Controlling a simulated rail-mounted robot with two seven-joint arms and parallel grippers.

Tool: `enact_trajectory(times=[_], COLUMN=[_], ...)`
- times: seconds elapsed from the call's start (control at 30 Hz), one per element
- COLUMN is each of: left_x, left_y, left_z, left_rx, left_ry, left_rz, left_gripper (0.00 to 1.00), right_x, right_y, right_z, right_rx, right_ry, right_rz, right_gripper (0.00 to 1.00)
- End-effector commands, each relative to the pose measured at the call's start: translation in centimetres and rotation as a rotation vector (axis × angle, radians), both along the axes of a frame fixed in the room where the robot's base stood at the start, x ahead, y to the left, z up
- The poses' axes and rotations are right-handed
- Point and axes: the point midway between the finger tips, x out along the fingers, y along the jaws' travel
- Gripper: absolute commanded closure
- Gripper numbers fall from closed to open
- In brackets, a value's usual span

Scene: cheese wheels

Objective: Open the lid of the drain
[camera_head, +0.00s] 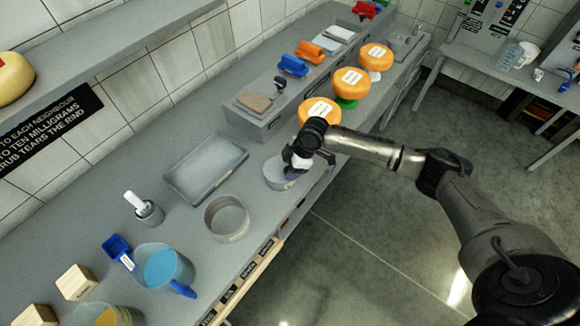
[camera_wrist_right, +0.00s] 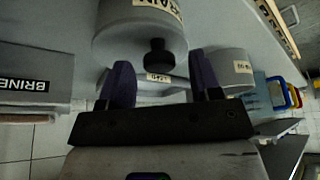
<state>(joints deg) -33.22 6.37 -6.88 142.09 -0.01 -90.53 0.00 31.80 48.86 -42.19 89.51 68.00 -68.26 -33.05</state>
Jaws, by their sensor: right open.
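The drain is a squat grey round vessel (camera_head: 279,174) on the bench, largely covered by my right gripper in the head view. In the right wrist view the grey drain (camera_wrist_right: 125,40) carries a partly cut-off label, and a black knob (camera_wrist_right: 158,57) stands out from its lid. My right gripper (camera_head: 296,165) is at the drain. In the wrist view its two purple fingers (camera_wrist_right: 160,65) are spread, with the knob showing between them and a gap on each side. I cannot tell how deep the knob sits between the fingers. My left gripper is not in view.
A grey round pot (camera_head: 227,220) and a shallow tray (camera_head: 206,170) stand close to the drain. Orange cheese wheels (camera_head: 351,84) stand on supports beyond it. A blue jug (camera_head: 163,268) and a cup with a white-handled tool (camera_head: 146,212) are nearer. The bench has bare patches between them.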

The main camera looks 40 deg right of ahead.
Motion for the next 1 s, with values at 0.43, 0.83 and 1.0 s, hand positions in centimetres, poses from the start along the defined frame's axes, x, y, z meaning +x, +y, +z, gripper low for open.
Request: enact_trajectory(times=[0.43,0.83,1.0], left_x=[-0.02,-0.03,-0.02], left_y=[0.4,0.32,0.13], left_z=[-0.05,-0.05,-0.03], left_rx=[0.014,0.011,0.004], left_ry=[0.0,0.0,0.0], left_rz=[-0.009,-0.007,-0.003], left_gripper=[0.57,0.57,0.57], right_x=[0.08,0.08,0.08], right_y=[0.13,0.13,0.13], right_z=[-0.4,-0.37,-0.37], right_rx=[0.0,0.0,0.0], right_ry=[0.0,0.0,0.0], right_rz=[0.0,0.0,0.0], right_gripper=[0.46,0.84,1.0])
